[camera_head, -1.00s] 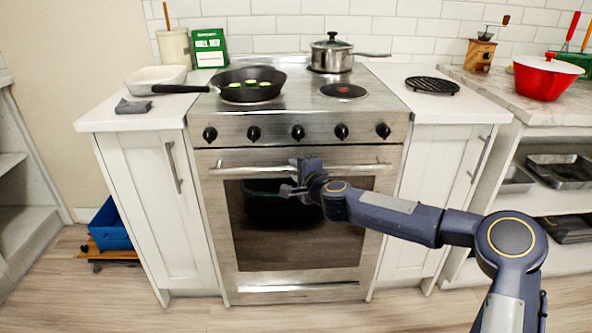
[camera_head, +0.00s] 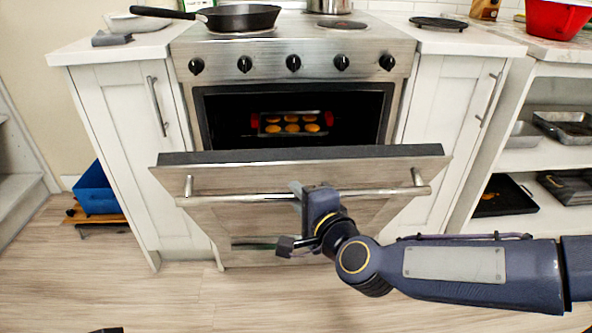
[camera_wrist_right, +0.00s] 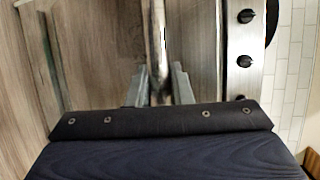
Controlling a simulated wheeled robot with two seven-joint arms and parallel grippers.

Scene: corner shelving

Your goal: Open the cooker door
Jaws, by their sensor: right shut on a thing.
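The cooker door (camera_head: 300,177) is tilted partway open, its top edge leaning out from the oven front. Its metal bar handle (camera_head: 370,193) runs across the outer face. My right gripper (camera_head: 302,195) is shut on the handle near its middle; in the right wrist view the fingers (camera_wrist_right: 159,88) sit on either side of the bar (camera_wrist_right: 158,45). Inside the oven, a tray (camera_head: 262,131) holds several round golden pieces, with red at both ends. The lower oven cavity is hidden behind the door. A small dark part at the bottom edge may be my left gripper, but I cannot tell.
A black pan (camera_head: 238,17) sits on the cooktop above a row of knobs (camera_head: 293,63). White cabinets flank the cooker (camera_head: 140,140). A blue bin (camera_head: 95,190) stands on the floor at left. Open shelves with trays (camera_head: 505,198) are at right. The floor before the left cabinet is clear.

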